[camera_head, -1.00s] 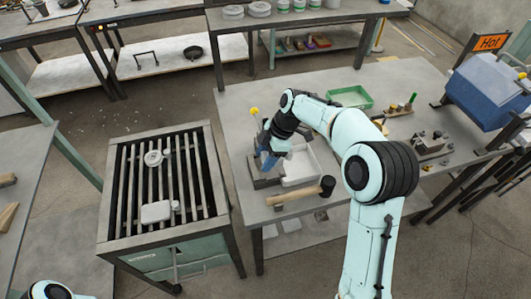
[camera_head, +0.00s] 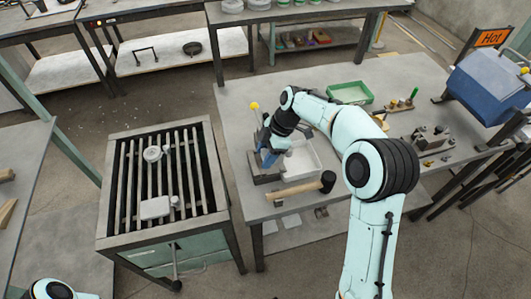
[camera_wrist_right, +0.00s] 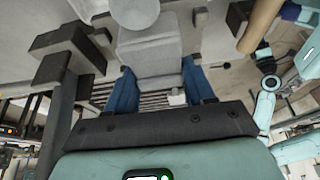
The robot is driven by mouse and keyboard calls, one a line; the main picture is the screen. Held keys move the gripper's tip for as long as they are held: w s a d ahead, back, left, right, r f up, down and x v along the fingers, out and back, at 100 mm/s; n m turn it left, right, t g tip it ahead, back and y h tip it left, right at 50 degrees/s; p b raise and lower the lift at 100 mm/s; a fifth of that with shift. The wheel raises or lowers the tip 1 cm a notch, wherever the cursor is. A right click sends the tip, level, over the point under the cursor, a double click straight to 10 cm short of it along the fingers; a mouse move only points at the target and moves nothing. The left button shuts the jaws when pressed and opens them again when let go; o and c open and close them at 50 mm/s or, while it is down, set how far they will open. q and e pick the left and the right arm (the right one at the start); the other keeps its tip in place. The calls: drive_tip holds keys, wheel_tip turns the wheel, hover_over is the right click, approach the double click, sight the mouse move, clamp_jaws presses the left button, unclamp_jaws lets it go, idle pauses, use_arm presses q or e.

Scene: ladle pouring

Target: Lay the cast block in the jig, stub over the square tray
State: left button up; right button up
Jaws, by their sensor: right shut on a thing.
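My right gripper (camera_head: 268,157) is over the dark jig (camera_head: 266,179) at the left of the bench. In the right wrist view its blue fingers (camera_wrist_right: 161,88) are shut on the grey cast block (camera_wrist_right: 150,57). The block's rounded end (camera_wrist_right: 135,12) points away from the gripper, towards the top of that view. Dark jig parts (camera_wrist_right: 72,60) stand beside the block. I cannot tell whether the block touches the jig. The white square tray (camera_head: 307,167) is just right of the jig. The left gripper is out of view.
A black-headed mallet (camera_head: 301,190) lies in front of the tray. A green tray (camera_head: 350,92) and small tools stand farther right on the bench. A slatted grate table (camera_head: 190,180) with pale castings (camera_head: 155,208) is at the left. A blue box (camera_head: 487,90) stands by a "Hot" sign.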

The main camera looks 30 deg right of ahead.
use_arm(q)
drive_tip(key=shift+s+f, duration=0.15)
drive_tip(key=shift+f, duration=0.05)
use_arm(e)
drive_tip(key=shift+f, duration=0.25)
drive_tip(key=o, duration=1.3)
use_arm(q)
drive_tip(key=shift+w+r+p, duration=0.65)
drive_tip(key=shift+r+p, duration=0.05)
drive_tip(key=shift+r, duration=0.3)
use_arm(e)
drive_tip(key=v, duration=1.3)
drive_tip(key=shift+s+d+r, duration=0.1)
drive_tip(key=shift+d+r, duration=0.05)
